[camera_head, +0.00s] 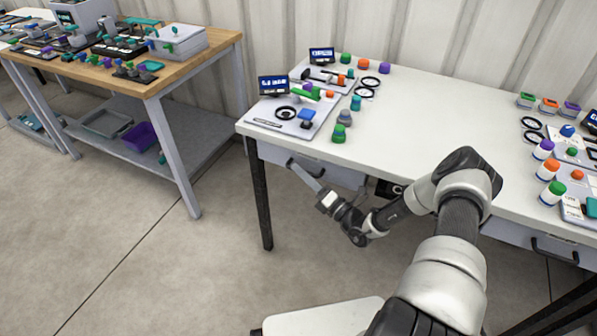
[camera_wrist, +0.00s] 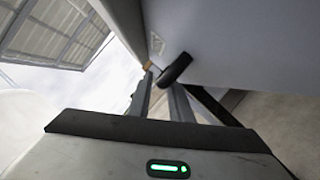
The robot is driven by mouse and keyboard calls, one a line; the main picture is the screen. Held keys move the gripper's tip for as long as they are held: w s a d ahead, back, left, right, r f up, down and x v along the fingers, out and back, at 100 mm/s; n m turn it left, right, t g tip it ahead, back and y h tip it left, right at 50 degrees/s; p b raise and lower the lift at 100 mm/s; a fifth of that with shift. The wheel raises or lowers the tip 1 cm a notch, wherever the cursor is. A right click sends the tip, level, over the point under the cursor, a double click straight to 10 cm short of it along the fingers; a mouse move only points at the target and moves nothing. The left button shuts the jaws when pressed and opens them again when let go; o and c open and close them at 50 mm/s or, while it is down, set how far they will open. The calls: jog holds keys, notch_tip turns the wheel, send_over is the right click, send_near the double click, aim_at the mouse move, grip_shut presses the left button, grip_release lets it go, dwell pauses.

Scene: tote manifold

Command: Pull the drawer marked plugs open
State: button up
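The left drawer (camera_head: 338,174) under the white table has a pale front and a dark handle (camera_head: 292,164). In the wrist view the black handle (camera_wrist: 176,68) stands out from the drawer front (camera_wrist: 230,50). A small label (camera_wrist: 157,43) is on that front, too small to read. My gripper (camera_head: 308,178) is at this handle, pointing up and left. In the wrist view its two fingers (camera_wrist: 159,82) are apart, with a gap between them. The handle is at the fingertips; I cannot tell whether it lies between them. The drawer looks closed.
The white table (camera_head: 420,115) carries jars, trays and small devices above. A second drawer handle (camera_head: 555,250) is at the right. A dark table leg (camera_head: 260,195) stands left of my gripper. A wooden workbench (camera_head: 190,65) is farther left, with open floor between.

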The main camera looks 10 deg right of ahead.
jog(key=shift+x, duration=0.8)
grip_shut()
